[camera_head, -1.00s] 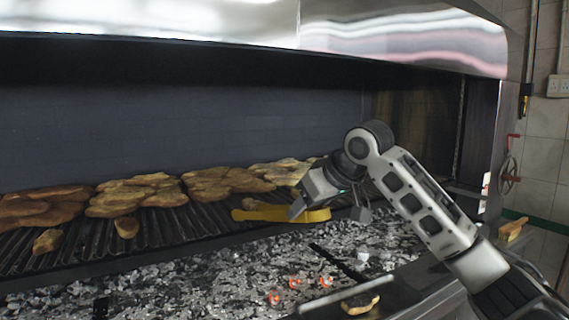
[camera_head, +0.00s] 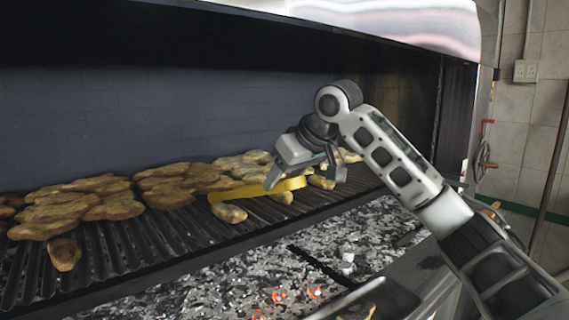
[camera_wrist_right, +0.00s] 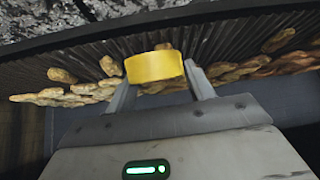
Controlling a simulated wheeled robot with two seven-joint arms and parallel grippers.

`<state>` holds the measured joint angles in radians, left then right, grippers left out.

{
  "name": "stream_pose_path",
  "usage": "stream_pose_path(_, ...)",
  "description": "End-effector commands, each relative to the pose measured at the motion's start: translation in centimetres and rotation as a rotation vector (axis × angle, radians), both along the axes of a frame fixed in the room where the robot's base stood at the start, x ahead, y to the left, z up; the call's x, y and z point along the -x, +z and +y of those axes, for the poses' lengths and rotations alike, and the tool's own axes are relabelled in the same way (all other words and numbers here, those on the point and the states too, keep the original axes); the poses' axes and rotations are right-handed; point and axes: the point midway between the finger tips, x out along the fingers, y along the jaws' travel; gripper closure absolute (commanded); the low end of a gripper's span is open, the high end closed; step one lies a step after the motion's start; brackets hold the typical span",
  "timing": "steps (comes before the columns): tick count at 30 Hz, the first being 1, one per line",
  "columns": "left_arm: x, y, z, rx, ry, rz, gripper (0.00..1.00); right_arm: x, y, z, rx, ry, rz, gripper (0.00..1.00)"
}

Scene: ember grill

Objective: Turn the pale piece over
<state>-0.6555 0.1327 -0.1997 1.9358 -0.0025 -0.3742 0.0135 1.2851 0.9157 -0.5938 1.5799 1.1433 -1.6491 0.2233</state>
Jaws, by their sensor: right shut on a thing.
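My right gripper (camera_head: 278,180) is shut on a long yellow tool (camera_head: 240,191), held just over the ribbed grill. The yellow tool also shows between the fingers in the right wrist view (camera_wrist_right: 154,67). A small browned piece (camera_head: 229,213) lies on the grill by the tool's left end; I cannot tell whether they touch. Another small piece (camera_head: 283,198) lies just below the tool, and one more (camera_head: 320,182) is to the right of the gripper. No piece stands out clearly as the pale one. My left gripper is not in view.
Larger browned pieces (camera_head: 75,207) lie in piles along the back of the ribbed grill (camera_head: 130,240). A small piece (camera_head: 64,253) lies alone at the left. Glowing coals (camera_head: 278,295) are in the ash bed in front. A metal hood (camera_head: 400,20) hangs above.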

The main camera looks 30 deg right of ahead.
Motion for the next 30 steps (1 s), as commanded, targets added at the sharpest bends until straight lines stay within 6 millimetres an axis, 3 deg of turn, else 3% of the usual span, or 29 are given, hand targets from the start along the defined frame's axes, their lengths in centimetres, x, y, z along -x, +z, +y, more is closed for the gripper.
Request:
stream_pose_path(12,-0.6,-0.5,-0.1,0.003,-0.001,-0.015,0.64,0.0,-4.1,0.0,0.0,0.001,-0.002,0.54)
stream_pose_path(29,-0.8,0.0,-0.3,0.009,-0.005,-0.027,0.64,0.0,-4.9,0.0,0.001,0.0,0.0,0.52)
stream_pose_path(30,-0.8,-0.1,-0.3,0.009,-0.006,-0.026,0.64,0.0,-4.9,0.0,0.001,0.0,0.0,0.64)
